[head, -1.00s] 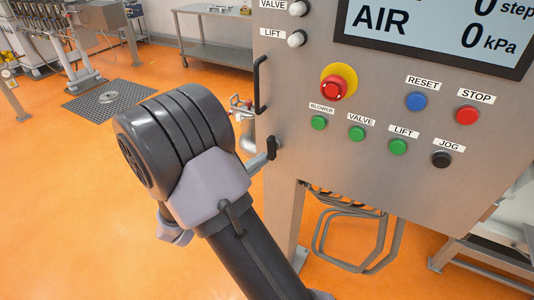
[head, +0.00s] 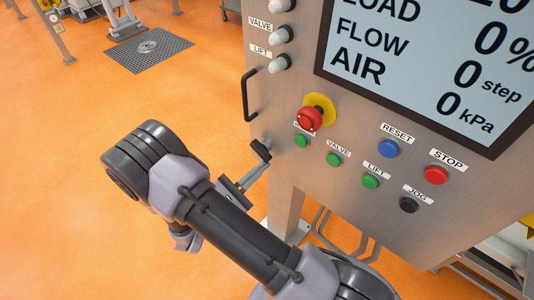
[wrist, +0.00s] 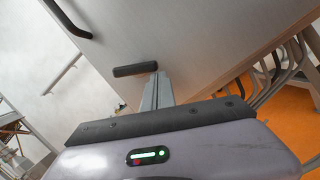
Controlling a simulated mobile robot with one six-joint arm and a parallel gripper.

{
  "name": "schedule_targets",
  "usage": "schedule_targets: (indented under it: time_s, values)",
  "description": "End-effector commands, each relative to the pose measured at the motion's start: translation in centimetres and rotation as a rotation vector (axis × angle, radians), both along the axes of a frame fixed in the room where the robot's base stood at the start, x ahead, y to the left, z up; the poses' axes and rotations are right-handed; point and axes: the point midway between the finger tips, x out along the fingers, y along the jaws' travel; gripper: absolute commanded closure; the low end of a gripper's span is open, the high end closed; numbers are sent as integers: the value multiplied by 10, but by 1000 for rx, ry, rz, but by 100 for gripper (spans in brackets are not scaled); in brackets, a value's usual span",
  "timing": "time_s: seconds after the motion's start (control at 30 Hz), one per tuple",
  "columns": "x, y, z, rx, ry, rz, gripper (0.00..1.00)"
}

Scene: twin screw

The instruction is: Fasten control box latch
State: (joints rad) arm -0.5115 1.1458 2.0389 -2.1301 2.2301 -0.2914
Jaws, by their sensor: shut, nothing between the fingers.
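The control box (head: 290,105) is a brushed-metal cabinet with a screen and buttons; its grey panel also fills the upper wrist view (wrist: 190,35). A black bar handle (head: 249,93) is on its left edge and shows at top left in the wrist view (wrist: 67,18).
A red emergency knob on a yellow ring (head: 310,119), green buttons (head: 334,159) and a black jog knob (head: 408,205) stick out near my arm. Bent metal tubes (head: 345,240) are under the box. The orange floor (head: 100,100) at left is open around a dark mat (head: 148,50).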

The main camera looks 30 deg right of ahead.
Motion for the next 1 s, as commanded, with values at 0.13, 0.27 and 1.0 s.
schedule_targets:
  time_s: [0.13, 0.27, 1.0]
  values:
    - [-5, 3, 7, -51, 121, 0, 100]
    - [-8, 2, 8, -91, 217, 0, 100]
    - [-14, -1, 13, -139, 337, 0, 100]
